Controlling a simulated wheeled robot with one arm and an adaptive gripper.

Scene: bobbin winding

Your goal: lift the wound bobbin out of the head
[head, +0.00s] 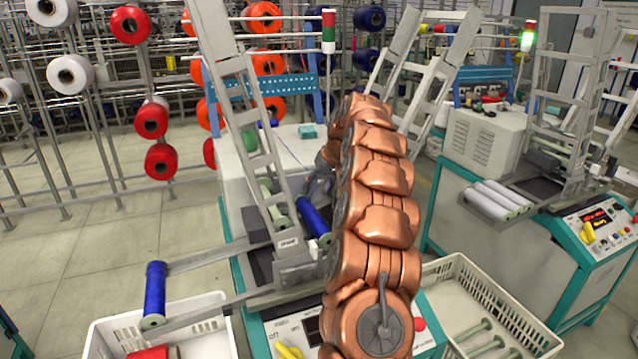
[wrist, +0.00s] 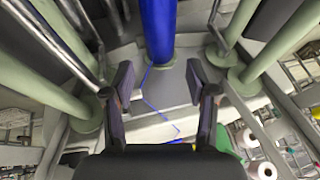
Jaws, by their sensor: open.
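A blue wound bobbin (head: 313,221) lies slanted in the winding head (head: 292,258) of the near machine, partly hidden by my copper arm. In the wrist view a blue bobbin (wrist: 158,28) stands ahead of my gripper (wrist: 162,92), roughly in line with the gap between the fingers. The fingers are apart with nothing between them. A thin blue thread runs from the bobbin's end across the grey surface. In the head view my gripper (head: 318,182) is small and partly hidden behind my arm, just beyond the bobbin.
Pale green tubes (wrist: 48,70) and metal bars flank the gap in the wrist view. Another blue bobbin (head: 156,288) stands between two arms at left, by a white crate (head: 105,336). A cream crate (head: 459,268) holds several green tubes. A second machine (head: 492,150) stands at right.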

